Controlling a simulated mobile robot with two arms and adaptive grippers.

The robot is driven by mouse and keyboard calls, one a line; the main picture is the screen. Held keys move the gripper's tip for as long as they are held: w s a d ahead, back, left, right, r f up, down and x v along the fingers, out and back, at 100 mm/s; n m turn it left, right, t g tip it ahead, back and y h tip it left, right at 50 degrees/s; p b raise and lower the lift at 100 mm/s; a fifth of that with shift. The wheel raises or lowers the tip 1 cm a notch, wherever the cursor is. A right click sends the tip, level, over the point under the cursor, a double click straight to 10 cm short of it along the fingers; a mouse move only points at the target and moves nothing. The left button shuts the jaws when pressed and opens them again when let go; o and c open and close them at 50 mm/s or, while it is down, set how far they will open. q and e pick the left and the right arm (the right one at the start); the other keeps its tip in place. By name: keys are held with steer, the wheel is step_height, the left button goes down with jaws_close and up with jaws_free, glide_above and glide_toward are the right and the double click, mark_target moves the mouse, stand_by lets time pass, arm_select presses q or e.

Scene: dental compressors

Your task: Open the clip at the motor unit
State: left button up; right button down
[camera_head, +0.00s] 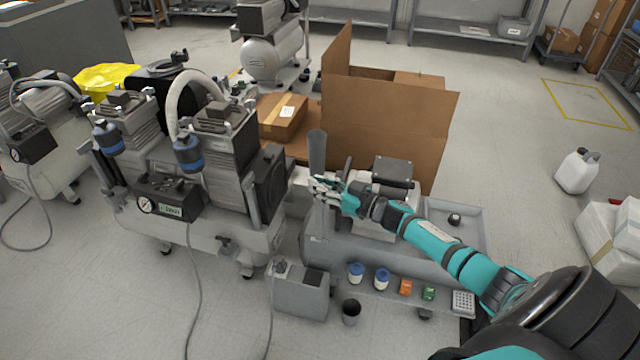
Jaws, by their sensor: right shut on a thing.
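My right gripper (318,187) reaches in from the lower right, at the dark grey upright tube (317,150) on the near compressor. It is shut on a small part there, which looks to be the clip; the fingers hide most of it, so I cannot tell its shape or whether it is open. The motor unit (394,168), a grey block with a dark top, stands just right of the gripper, partly behind my right arm. My left gripper is not in view.
A finished compressor (190,215) with a gauge stands close on the left. An open cardboard box (390,120) rises behind the gripper. Bottles (382,278) and small coloured parts line the front ledge. A grey bin (300,292) and black cup (351,311) stand in front.

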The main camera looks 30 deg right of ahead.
steer(key=shift+f, duration=0.1)
stand_by(0.5)
steer(key=c, duration=1.3)
jaws_free()
steer(key=shift+c, duration=0.2)
steer(key=v, duration=1.2)
steer(key=shift+d, duration=0.2)
